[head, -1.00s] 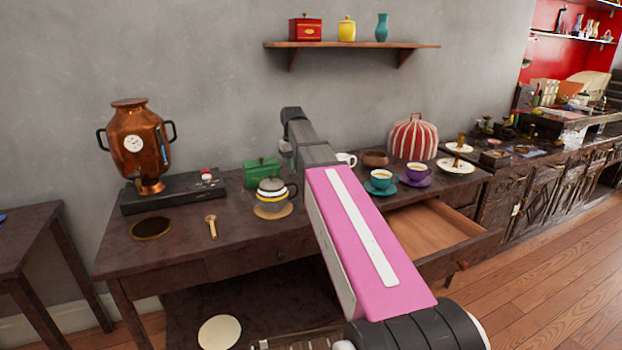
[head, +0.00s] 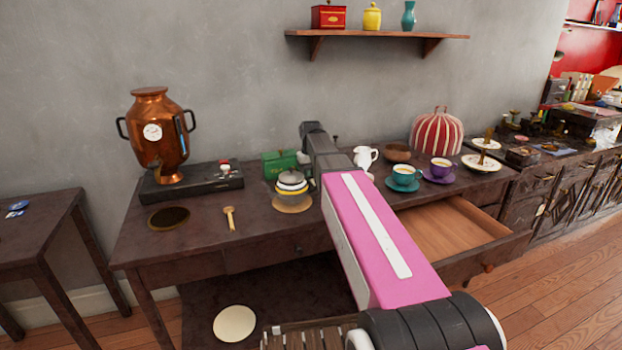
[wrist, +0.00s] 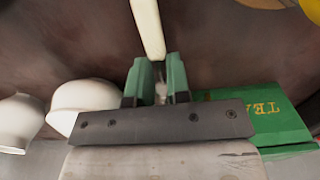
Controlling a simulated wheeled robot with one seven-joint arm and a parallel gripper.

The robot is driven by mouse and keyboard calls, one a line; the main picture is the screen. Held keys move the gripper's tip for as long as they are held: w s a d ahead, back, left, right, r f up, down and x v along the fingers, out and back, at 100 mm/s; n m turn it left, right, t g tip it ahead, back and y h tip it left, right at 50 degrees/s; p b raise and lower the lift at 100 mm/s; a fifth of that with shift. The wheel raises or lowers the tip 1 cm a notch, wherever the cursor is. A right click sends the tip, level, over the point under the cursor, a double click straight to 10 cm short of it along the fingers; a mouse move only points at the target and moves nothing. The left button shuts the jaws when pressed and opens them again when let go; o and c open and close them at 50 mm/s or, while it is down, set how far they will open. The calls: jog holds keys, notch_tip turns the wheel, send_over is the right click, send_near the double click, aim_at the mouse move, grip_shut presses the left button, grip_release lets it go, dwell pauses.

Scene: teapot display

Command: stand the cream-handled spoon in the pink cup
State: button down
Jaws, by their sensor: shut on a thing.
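In the wrist view my gripper (wrist: 160,75) has its green fingers shut on the cream handle of the spoon (wrist: 148,28). The handle extends away from the fingers toward the top edge of the picture, where it is cut off. The spoon's bowl is not visible. In the head view my arm covers the gripper and the spoon, over the back of the dark table (head: 160,250). I see no pink cup in either view. A teal cup (head: 403,176) and a purple cup (head: 440,169) stand on saucers at the right.
A green tea tin (wrist: 255,122) is close right of my gripper; white vessels (wrist: 88,105) are at left. A striped pot (head: 291,188), golden spoon (head: 229,218), copper urn (head: 158,135) and white jug (head: 365,157) stand or lie around. A drawer (head: 450,230) is open.

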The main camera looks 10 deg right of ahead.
jog(key=shift+f, duration=0.55)
jog(key=shift+f, duration=0.1)
jog(key=c, duration=1.1)
grip_release()
